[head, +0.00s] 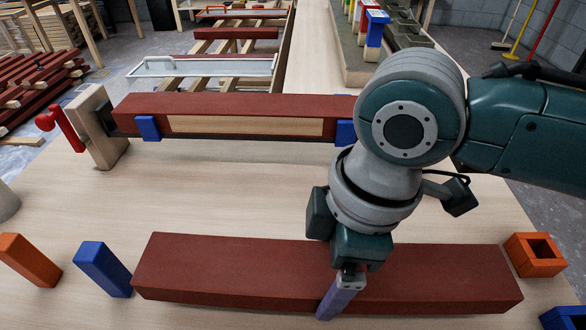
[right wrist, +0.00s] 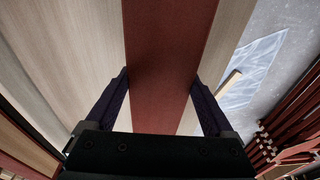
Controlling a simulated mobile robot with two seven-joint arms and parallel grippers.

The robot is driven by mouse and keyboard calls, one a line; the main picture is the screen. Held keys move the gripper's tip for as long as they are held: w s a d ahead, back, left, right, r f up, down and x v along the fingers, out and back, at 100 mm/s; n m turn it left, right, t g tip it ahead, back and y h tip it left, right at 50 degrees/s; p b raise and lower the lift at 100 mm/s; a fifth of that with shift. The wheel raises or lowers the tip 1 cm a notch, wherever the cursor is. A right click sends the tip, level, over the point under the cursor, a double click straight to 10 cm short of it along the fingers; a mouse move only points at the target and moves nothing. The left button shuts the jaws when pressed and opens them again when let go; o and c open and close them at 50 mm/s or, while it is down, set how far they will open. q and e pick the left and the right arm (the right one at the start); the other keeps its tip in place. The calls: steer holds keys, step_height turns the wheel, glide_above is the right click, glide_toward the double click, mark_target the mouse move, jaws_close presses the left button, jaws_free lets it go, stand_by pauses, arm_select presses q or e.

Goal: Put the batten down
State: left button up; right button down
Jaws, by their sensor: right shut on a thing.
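A dark red batten (head: 210,270) lies lengthwise across the front of the work table, level. My right gripper (head: 343,282) reaches down over it a little right of its middle. One finger shows against the near side; the other is hidden behind the batten. In the right wrist view the two fingers stand on either side of the red batten (right wrist: 170,50), and the gripper is shut on it. I cannot tell whether its underside touches the table. My left gripper is not in view.
A second red batten (head: 220,104) with a bare wood patch (head: 245,126) sits behind, its left end by a clamp (head: 98,125). Blue (head: 102,268) and orange (head: 28,260) blocks stand at left, an orange holder (head: 535,253) at right. The table (head: 200,195) between the battens is clear.

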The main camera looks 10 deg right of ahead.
mark_target(326, 283)
steer(key=shift+f+b, duration=0.4)
steer(key=shift+f, duration=1.25)
steer(key=shift+f, duration=0.1)
jaws_free()
